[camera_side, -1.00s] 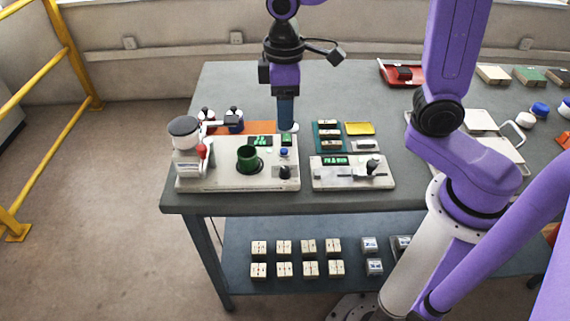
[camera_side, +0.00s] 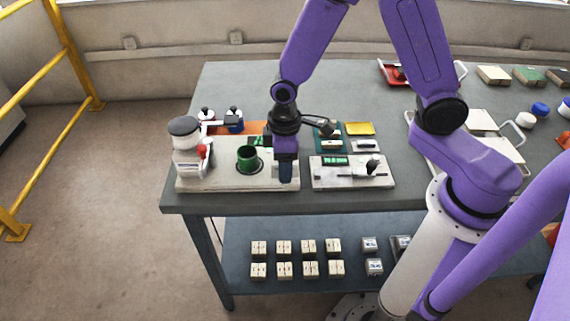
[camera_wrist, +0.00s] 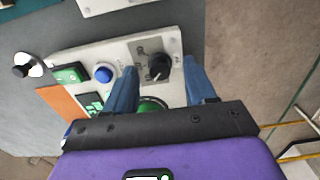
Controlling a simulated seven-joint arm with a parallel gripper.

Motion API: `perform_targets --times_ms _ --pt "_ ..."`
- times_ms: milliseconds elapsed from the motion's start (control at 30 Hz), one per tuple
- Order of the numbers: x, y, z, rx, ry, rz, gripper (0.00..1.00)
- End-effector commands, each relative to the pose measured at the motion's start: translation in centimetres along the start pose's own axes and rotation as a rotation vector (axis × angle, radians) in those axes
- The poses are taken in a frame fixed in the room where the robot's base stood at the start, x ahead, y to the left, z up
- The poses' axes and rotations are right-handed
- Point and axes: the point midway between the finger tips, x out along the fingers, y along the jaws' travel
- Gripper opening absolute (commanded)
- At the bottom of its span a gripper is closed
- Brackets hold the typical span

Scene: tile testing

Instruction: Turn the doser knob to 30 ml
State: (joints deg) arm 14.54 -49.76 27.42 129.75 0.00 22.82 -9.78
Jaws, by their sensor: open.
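The doser (camera_side: 222,181) is a pale flat unit at the left front of the table. Its black knob (camera_wrist: 159,67), with a white pointer line, sits on a grey dial plate (camera_wrist: 145,48) in the wrist view. The dial's markings are too small to read. My gripper (camera_wrist: 161,72) is open, with one blue finger on each side of the knob in the picture; I cannot tell whether they touch it. In the side view my gripper (camera_side: 285,174) points down over the doser's right end and hides the knob. A green cup (camera_side: 247,158) stands left of it.
A second pale device (camera_side: 328,177) with a display stands just right of the doser. A white jar with a dark lid (camera_side: 185,126) is at the doser's left end.

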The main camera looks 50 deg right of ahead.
Motion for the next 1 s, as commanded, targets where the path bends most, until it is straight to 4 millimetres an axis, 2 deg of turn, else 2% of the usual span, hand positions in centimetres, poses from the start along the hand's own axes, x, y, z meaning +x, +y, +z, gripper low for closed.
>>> perform_targets --times_ms 133,433,467,600,633,1000 --pt "0.74 0.0 0.03 0.0 -0.001 0.0 0.56" --pt "0.87 0.0 0.01 0.0 0.001 0.0 0.56" --pt "0.87 0.0 0.01 0.0 0.001 0.0 0.52" --pt "0.86 0.0 0.01 0.0 0.0 0.0 0.07" --pt "0.86 0.0 0.01 0.0 0.0 0.0 0.0" --pt "0.85 -0.03 0.01 0.046 0.0 0.0 0.0"
